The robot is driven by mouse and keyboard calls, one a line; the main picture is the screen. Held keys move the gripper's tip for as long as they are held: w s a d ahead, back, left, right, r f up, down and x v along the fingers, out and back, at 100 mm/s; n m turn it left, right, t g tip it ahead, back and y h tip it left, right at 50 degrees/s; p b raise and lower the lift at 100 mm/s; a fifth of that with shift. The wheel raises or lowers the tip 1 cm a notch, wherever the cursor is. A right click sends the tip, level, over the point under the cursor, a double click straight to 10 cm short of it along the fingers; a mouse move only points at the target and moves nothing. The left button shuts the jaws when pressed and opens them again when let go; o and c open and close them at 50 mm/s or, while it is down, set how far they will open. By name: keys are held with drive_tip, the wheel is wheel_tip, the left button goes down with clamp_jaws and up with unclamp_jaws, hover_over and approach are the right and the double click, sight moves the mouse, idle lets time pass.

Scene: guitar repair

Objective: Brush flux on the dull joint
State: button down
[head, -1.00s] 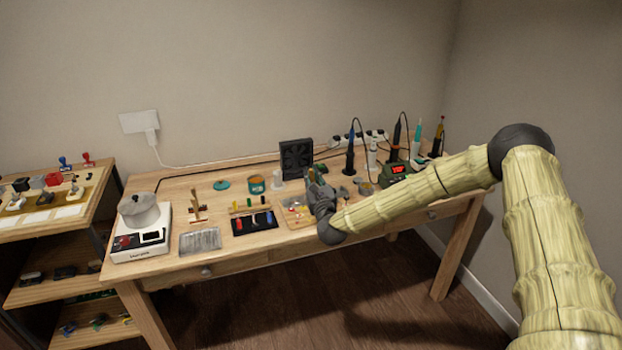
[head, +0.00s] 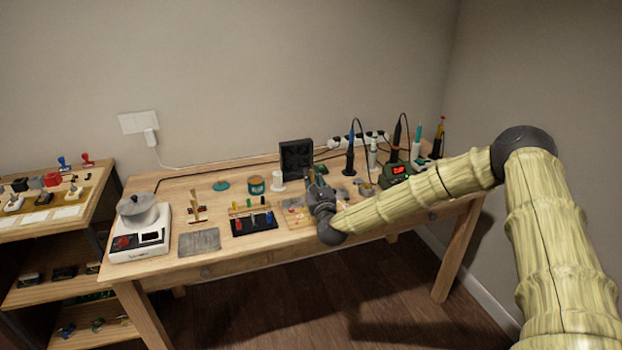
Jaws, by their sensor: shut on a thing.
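My gripper (head: 318,190) is low over the right middle of the workbench, at the right part of a small tan work board (head: 291,222). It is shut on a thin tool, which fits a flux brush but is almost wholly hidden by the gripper. The board carries small reddish and pale parts. The dull joint cannot be made out, and I cannot tell whether the tool touches it. An open teal and orange tin (head: 256,186) stands behind the board, with a teal lid (head: 221,185) lying to its left.
A black fan unit (head: 296,158) stands behind my gripper. A soldering station (head: 396,172) and upright irons (head: 350,158) stand to the right.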

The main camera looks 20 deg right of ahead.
drive_tip(key=shift+f+b, duration=0.65)
drive_tip(key=shift+b, duration=0.3)
idle(0.9)
drive_tip(key=shift+b, duration=0.5)
idle(0.9)
drive_tip(key=shift+r, duration=0.15)
drive_tip(key=shift+r+p, duration=0.3)
drive_tip(key=shift+r, duration=3.1)
drive_tip(key=d+r+b, duration=0.2)
drive_tip(key=d, duration=0.6)
